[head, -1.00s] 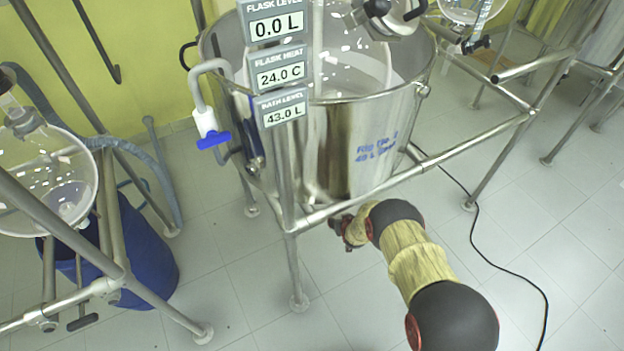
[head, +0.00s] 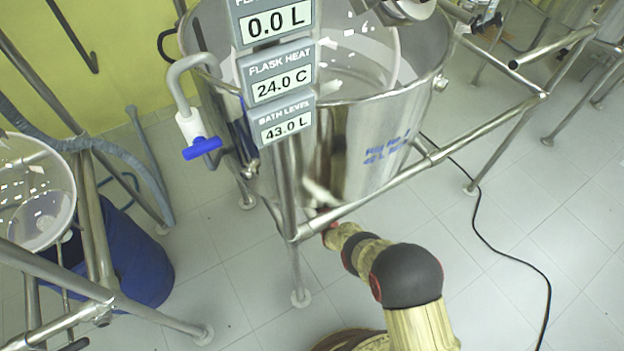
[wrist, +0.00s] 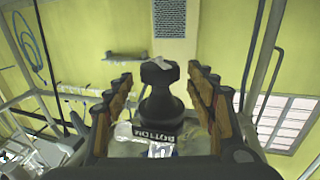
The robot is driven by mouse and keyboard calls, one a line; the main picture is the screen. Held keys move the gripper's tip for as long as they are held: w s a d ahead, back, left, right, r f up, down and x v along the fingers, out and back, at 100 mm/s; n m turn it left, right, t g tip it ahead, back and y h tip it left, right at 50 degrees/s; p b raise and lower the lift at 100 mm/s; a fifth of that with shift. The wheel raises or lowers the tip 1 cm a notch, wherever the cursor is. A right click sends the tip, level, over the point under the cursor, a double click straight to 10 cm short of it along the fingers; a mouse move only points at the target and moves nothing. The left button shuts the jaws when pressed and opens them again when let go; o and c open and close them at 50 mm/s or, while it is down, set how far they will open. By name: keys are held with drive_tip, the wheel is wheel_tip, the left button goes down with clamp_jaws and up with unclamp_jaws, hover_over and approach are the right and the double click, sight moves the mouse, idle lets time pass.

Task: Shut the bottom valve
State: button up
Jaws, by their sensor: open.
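In the wrist view the bottom valve (wrist: 160,105) is a dark handle with a rounded knob on top and a tag (wrist: 155,132) reading "BOTTOM". It stands between the two fingers of my gripper (wrist: 163,85). The fingers are open, with tan pads on either side and visible gaps to the handle. In the head view my arm reaches to the lower front of the steel bath (head: 372,150). There the gripper is mostly hidden by the frame and the bath, and I cannot make out the valve.
A blue-handled tap (head: 200,147) hangs left of the display panels (head: 283,75). A blue drum (head: 140,255) and another frame stand at left.

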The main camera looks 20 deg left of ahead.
drive_tip(key=shift+b+x, duration=0.3)
drive_tip(key=shift+x, duration=0.8)
drive_tip(key=shift+c, duration=1.1)
drive_tip(key=c, duration=0.9)
drive_tip(key=shift+c, duration=0.2)
drive_tip(key=shift+d+n+g+y, duration=0.1)
drive_tip(key=shift+n+g+y, duration=0.3)
drive_tip(key=shift+y, duration=0.1)
drive_tip(key=shift+w+n+g+y, duration=0.1)
drive_tip(key=shift+n+g+y, duration=0.5)
drive_tip(key=shift+y, duration=0.2)
drive_tip(key=n+g+y, duration=0.3)
drive_tip(key=g, duration=0.1)
drive_tip(key=shift+n+g+y, duration=0.6)
drive_tip(key=shift+n+g, duration=0.65)
drive_tip(key=shift+g, duration=0.55)
drive_tip(key=shift+n+g+y, duration=0.6)
drive_tip(key=shift+n+g, duration=0.65)
drive_tip(key=shift+g, duration=0.55)
drive_tip(key=shift+n+g, duration=0.6)
drive_tip(key=shift+g, duration=0.3)
